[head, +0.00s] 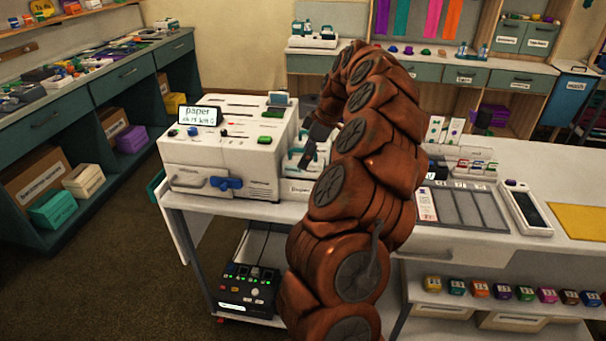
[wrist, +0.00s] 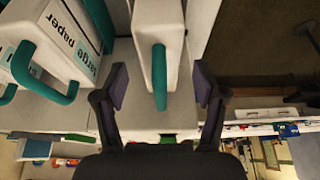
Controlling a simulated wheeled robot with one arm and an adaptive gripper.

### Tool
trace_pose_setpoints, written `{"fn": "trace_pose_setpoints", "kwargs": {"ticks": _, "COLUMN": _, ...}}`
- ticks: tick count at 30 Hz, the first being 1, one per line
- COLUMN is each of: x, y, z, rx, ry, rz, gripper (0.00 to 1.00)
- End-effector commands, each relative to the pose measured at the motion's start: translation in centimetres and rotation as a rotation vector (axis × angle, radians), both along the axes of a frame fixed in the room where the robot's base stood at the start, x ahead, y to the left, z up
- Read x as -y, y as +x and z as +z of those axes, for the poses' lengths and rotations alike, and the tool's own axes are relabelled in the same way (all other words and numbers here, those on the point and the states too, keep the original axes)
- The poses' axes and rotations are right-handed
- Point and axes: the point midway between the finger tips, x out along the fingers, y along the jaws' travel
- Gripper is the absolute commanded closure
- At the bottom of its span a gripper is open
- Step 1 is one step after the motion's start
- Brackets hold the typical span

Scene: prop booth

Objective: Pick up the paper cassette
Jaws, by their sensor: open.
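In the wrist view, a narrow white cassette (wrist: 158,25) with a teal handle (wrist: 159,75) stands between the two fingers of my gripper (wrist: 161,86). The fingers are open, one on each side of the handle, with gaps visible. No label shows on this cassette. A wider white cassette (wrist: 25,45) to the left has teal handles and a label reading "paper" and "large". In the head view, white cassettes with green handles (head: 297,151) stand beside the printer, partly hidden by my arm. My dark gripper (head: 313,138) is over them.
A white printer-like machine (head: 222,160) with a screen reading "paper" stands left of the cassettes. Right of my arm are small boxes, a grey compartment tray (head: 462,208), a handheld device (head: 527,208) and a yellow sheet (head: 580,221). A black box (head: 250,290) sits below.

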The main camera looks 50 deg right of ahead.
Motion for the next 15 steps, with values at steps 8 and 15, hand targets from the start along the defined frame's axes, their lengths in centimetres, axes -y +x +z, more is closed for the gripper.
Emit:
{"fn": "trace_pose_setpoints", "kwargs": {"ticks": 8, "x": -0.6, "y": 0.8, "z": -2.8, "rx": -0.003, "ry": 0.002, "rz": 0.002, "gripper": 0.29}}
{"fn": "trace_pose_setpoints", "kwargs": {"ticks": 15, "x": -0.6, "y": 0.9, "z": -2.9, "rx": -0.002, "ry": 0.002, "rz": 0.001, "gripper": 0.31}}
